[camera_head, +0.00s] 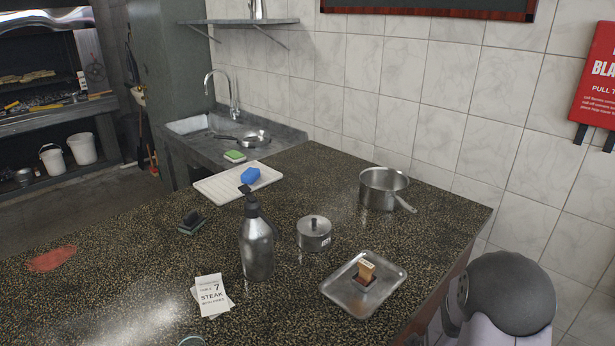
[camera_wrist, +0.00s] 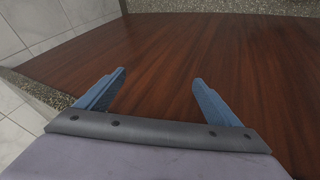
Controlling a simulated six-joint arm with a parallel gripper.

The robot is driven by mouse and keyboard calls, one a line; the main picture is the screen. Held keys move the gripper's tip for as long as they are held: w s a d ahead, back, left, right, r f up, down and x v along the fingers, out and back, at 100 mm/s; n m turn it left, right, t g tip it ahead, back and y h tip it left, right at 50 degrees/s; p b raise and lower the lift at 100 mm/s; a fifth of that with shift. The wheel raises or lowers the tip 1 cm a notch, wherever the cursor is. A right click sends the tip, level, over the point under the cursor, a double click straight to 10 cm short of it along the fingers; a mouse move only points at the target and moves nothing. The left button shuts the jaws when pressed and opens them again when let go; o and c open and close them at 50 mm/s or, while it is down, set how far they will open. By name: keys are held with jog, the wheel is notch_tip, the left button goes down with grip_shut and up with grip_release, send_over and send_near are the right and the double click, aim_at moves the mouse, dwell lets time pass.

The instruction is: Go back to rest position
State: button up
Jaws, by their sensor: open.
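My gripper (camera_wrist: 160,78) shows in the wrist view with its two blue fingers spread apart and nothing between them. Below and beyond the fingers is a bare dark reddish-brown wooden surface (camera_wrist: 165,45). I cannot tell how far the fingertips are above it. In the head view, a rounded dark grey and pale part of my arm shows at the lower right, beside the counter's right end. The gripper's fingers do not show in that view.
A tiled wall stands behind.

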jog(key=s+a+r+m+g+p, duration=0.2)
jog(key=s+a+r, duration=0.2)
jog(key=s+r, duration=0.2)
jog(key=s+a+r+m+g+y+p, duration=0.1)
jog(key=s+a+r+m+g+p, duration=0.1)
jog(key=s+r, duration=0.4)
jog(key=s+a+r+m+g+p, duration=0.2)
jog(key=s+a+r+p, duration=0.1)
jog(key=s+a+r, duration=0.2)
notch_tip(320, 180, up, 2)
jog(key=s, duration=0.3)
jog(key=shift+a+m, duration=0.3)
jog(key=shift+m, duration=0.1)
